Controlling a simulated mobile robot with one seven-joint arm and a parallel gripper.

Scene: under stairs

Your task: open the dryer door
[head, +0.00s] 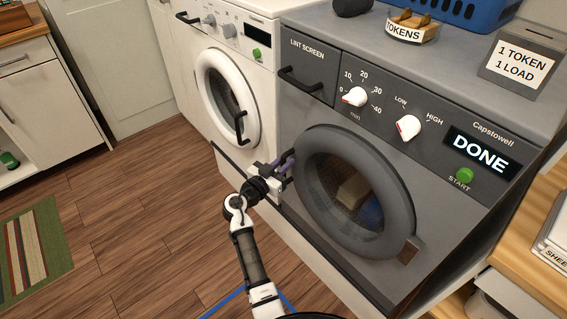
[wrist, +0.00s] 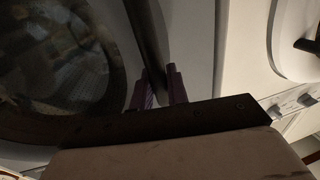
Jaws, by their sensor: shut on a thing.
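The grey dryer (head: 300,110) stands at the right with "DONE" on its display. Its round door (head: 313,193) has a dark glass window, with a pale thing and a blue thing visible inside. The door looks closed against the front. My gripper (head: 289,164) is at the door's left edge. In the wrist view its purple fingers (wrist: 158,88) are shut on the dark bar handle (wrist: 146,35), one on each side. The handle is mostly hidden behind the fingers in the head view.
A white washer (head: 182,80) with its round door (head: 213,90) stands left of the dryer. A wooden counter (head: 537,225) is close on the dryer's right. Wooden floor (head: 150,200) is clear in front, with a striped rug (head: 35,250) at the left.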

